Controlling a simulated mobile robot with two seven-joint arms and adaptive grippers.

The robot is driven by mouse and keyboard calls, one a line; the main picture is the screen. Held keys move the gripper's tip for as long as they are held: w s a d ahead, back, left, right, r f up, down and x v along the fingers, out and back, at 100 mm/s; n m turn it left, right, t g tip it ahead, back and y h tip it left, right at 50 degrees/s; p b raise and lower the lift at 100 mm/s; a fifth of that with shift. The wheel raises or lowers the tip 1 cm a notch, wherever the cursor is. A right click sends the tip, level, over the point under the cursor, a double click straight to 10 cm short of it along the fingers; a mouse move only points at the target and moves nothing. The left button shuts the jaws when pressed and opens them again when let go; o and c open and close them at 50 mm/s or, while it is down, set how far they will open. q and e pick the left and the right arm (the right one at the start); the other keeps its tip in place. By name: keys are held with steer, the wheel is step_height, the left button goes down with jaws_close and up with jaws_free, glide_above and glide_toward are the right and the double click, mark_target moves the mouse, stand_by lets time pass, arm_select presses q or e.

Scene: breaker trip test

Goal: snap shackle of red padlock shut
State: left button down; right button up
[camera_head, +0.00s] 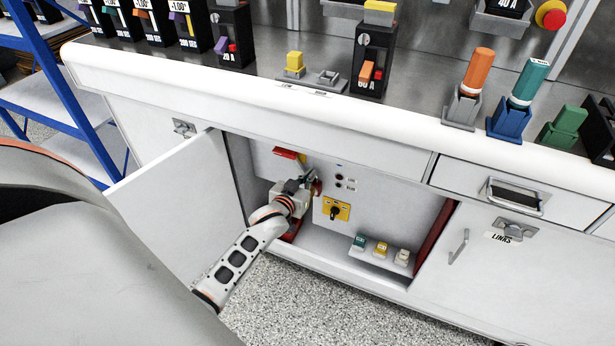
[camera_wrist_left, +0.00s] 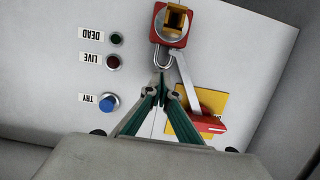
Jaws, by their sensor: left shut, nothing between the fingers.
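The red padlock (camera_wrist_left: 161,38) is at the top of the left wrist view, which shows the panel upside down. A round grey and yellow-orange part covers much of its face. Its grey shackle (camera_wrist_left: 163,62) loops toward my left gripper (camera_wrist_left: 161,98), whose fingers are closed together and empty just by the loop. I cannot tell whether the shackle is fully seated or whether the fingertips touch it. In the head view my left gripper (camera_head: 312,177) reaches into the open cupboard and mostly hides the padlock area. My right gripper is not in view.
A grey lever with a red end (camera_wrist_left: 208,124) crosses a yellow plate (camera_wrist_left: 218,101) beside the fingers. A blue TRY button (camera_wrist_left: 109,103) is on the other side. The open cupboard door (camera_head: 175,190) flanks my arm. Several small coloured blocks line the cupboard's lower ledge (camera_head: 345,256).

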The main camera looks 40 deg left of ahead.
arm_select(q)
step_height(320, 180, up, 5)
steer(key=p, duration=0.2)
steer(key=s+d, duration=0.2)
steer(key=s, duration=0.8)
steer(key=b+x, duration=0.1)
steer(key=x, duration=0.2)
steer(key=b+x, duration=0.2)
steer(key=x, duration=0.2)
steer(key=f+b+x, duration=0.1)
steer(key=x, duration=0.3)
steer(key=shift+f+b, duration=0.15)
steer(key=shift+b, duration=0.15)
steer(key=shift+w+f, duration=0.1)
steer(key=shift+f, duration=0.35)
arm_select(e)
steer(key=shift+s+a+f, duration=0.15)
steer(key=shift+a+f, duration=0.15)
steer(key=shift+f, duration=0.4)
arm_select(q)
steer(key=shift+r, duration=0.1)
